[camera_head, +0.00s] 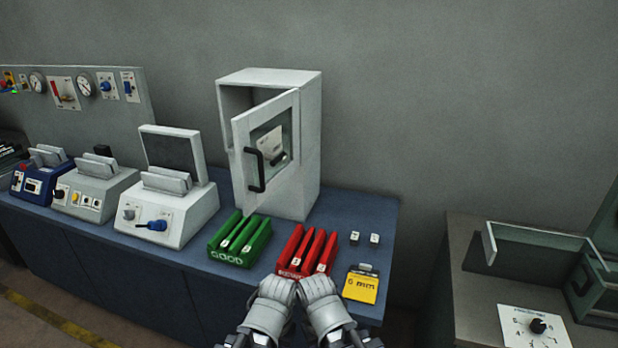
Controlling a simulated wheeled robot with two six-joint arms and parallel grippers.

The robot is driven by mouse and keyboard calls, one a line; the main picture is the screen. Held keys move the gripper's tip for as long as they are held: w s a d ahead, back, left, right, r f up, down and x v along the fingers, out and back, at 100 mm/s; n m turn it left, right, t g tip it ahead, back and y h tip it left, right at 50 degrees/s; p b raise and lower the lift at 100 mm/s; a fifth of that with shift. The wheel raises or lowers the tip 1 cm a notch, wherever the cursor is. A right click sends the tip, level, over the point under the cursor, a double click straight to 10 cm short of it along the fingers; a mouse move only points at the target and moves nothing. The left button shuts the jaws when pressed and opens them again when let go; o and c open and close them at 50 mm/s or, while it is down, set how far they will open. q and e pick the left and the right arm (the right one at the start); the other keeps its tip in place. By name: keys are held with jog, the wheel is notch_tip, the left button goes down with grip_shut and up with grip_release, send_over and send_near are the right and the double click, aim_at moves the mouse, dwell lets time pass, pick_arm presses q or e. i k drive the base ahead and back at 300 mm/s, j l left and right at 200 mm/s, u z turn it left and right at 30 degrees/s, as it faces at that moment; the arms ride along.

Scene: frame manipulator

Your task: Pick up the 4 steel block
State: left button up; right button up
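Two small steel-grey blocks with pale tops, a left one (354,237) and a right one (375,239), stand apart on the blue bench, right of the red rack. Their markings are too small to read, so I cannot tell which is the 4. More pale labelled pieces sit in the slots of the green rack (231,258) and the red rack (289,273). My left gripper (277,288) and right gripper (318,285) are side by side at the red rack's front edge, below and left of the loose blocks. Their fingers are too small to judge, and I see nothing held.
A yellow "6 mm" card (361,286) stands right of my grippers. A white cabinet (304,170) with its door (267,190) ajar stands behind the racks. Several bench devices, including a white one (190,215), fill the left. The bench (375,212) is clear behind the loose blocks.

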aim_at(354, 237)
jog(key=i+l, duration=0.15)
jog(key=l, duration=0.25)
jog(key=i+l, duration=0.1)
jog(key=l, duration=0.3)
jog(key=i+l, duration=0.15)
jog(key=l, duration=0.25)
jog(key=i+l, duration=0.15)
jog(key=l, duration=0.25)
jog(key=i+l, duration=0.1)
jog(key=l, duration=0.3)
